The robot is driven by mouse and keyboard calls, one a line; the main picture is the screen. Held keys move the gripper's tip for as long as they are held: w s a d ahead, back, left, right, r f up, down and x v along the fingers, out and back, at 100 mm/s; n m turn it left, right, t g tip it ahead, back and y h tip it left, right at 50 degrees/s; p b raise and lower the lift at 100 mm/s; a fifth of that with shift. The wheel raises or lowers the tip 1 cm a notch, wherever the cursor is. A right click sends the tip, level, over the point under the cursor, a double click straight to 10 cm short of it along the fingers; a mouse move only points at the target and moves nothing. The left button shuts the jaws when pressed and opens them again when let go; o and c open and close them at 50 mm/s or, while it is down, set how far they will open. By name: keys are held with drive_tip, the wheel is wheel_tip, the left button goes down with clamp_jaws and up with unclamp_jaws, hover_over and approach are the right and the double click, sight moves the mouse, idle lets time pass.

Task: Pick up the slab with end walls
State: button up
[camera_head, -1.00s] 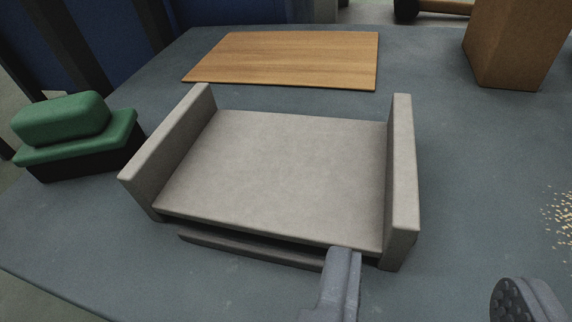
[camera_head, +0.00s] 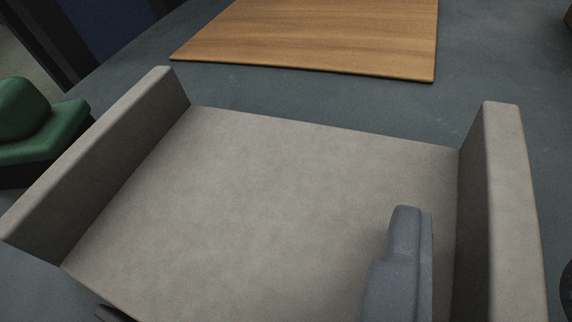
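The slab with end walls (camera_head: 270,190) is a pale grey-beige flat plate with an upright wall at its left end and another at its right end. It fills most of the view, and its near edge is partly cut off. My gripper (camera_head: 489,240) is open and empty. Its left finger is over the plate, just inside the right wall (camera_head: 500,210). Only a dark sliver of its right finger shows at the right picture edge, outside that wall. The right wall appears between the fingers; I cannot see contact.
A flat wooden board (camera_head: 320,40) lies on the grey-blue table (camera_head: 510,65) behind the slab. A green-topped block with a dark base (camera_head: 35,130) stands at the left, near the left wall. A small dark piece (camera_head: 115,313) shows below the slab's near-left corner.

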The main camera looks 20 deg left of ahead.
clamp_jaws()
